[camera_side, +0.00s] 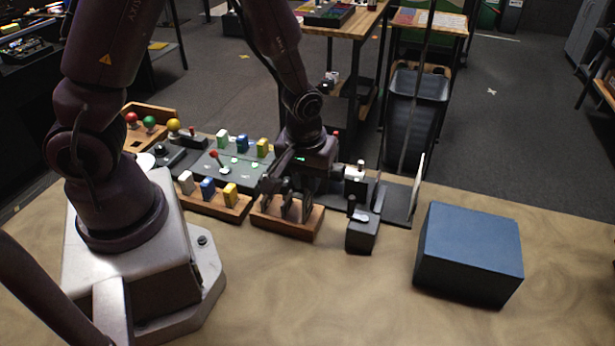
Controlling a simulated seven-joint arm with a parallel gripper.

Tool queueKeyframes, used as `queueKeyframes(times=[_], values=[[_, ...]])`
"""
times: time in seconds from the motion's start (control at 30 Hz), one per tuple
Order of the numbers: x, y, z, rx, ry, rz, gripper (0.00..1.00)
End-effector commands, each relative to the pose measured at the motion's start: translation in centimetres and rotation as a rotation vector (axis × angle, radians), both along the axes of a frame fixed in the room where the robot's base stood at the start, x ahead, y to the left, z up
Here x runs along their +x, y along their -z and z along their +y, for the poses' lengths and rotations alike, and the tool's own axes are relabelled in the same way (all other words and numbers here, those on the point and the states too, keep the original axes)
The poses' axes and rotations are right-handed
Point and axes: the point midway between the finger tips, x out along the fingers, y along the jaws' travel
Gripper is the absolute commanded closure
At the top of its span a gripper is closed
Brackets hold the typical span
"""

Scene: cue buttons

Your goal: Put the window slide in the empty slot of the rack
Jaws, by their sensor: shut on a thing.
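A wooden rack (285,229) stands near the middle of the table, with several dark upright slides (287,206) in or just above it. My gripper (272,184) points down over the back left part of this rack. It is shut on a thin dark piece, taken to be the window slide, but the slide's window and lower edge are too dark and small to make out. I cannot tell whether the held piece touches the rack, nor which slot is empty, as the gripper and slides overlap.
A second wooden rack (213,207) with white, blue and yellow blocks stands to the left. Behind it is a dark panel (203,165) with a red-knobbed lever. A black switch box (361,236) stands close on the right, then a large blue box (468,255). The front table is clear.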

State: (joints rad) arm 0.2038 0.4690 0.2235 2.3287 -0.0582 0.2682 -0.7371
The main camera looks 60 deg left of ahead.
Motion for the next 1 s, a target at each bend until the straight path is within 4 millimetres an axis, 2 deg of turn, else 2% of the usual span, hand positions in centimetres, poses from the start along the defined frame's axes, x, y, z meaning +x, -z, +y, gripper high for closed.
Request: queueKeyframes(times=[0.63,1.0], values=[[0.02,0.13,0.00,0.000,0.000,0.000,1.00],[0.02,0.85,0.02,0.000,0.001,0.000,1.00]])
